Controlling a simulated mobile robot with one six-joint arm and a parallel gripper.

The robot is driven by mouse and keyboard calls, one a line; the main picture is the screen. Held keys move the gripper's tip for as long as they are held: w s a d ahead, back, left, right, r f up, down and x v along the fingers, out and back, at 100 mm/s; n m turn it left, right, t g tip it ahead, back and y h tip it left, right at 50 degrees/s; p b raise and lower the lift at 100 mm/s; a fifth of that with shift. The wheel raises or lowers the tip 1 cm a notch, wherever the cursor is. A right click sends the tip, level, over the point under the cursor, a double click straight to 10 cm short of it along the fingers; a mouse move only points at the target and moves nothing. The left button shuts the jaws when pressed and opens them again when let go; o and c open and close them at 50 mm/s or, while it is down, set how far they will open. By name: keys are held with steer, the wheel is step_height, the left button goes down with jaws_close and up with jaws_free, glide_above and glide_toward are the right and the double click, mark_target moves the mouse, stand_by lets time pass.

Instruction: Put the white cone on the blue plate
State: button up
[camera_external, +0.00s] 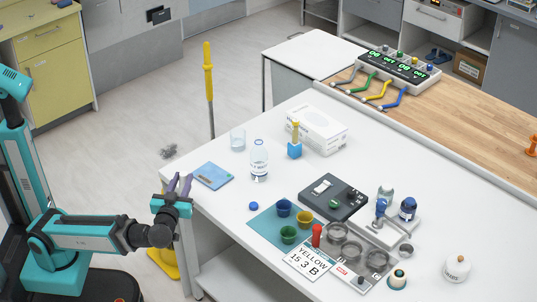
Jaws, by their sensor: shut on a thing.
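My gripper (180,184) is at the table's left edge, just left of a flat blue square (213,176) that lies on the white table. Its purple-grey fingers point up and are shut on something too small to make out. I see no clear white cone; the held thing may be it, but I cannot tell. The blue square is the only flat blue plate-like thing in view, and its top looks bare apart from some markings.
A glass (238,139), a bottle (259,160) and a white box (312,130) stand behind the blue square. A teal mat (262,222) with cups, a grey device (334,196) and round dishes (352,252) crowd the front. A cream pot (457,268) stands at right.

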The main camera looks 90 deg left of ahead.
steer(key=s+a+f+n+g+b, duration=0.1)
steer(key=s+a+g+b, duration=0.2)
steer(key=s+a+b, duration=0.3)
steer(key=shift+s+f+n+b, duration=0.2)
steer(key=shift+s+n+b, duration=0.2)
steer(key=shift+s+b, duration=1)
steer(key=shift+w+r, duration=0.1)
steer(key=shift+w, duration=0.25)
steer(key=w+p, duration=0.2)
steer(key=p, duration=0.1)
steer(key=w+a+p, duration=0.1)
steer(key=w+p, duration=0.2)
steer(key=p, duration=0.1)
steer(key=shift+w+a, duration=0.2)
steer(key=shift+w, duration=0.05)
steer(key=w+p, duration=0.1)
steer(key=p, duration=0.5)
steer(key=shift+w+a+f, duration=0.15)
steer(key=shift+w+f, duration=0.05)
steer(key=p, duration=0.5)
steer(key=shift+w+a+p, duration=0.2)
steer(key=shift+w+p, duration=0.1)
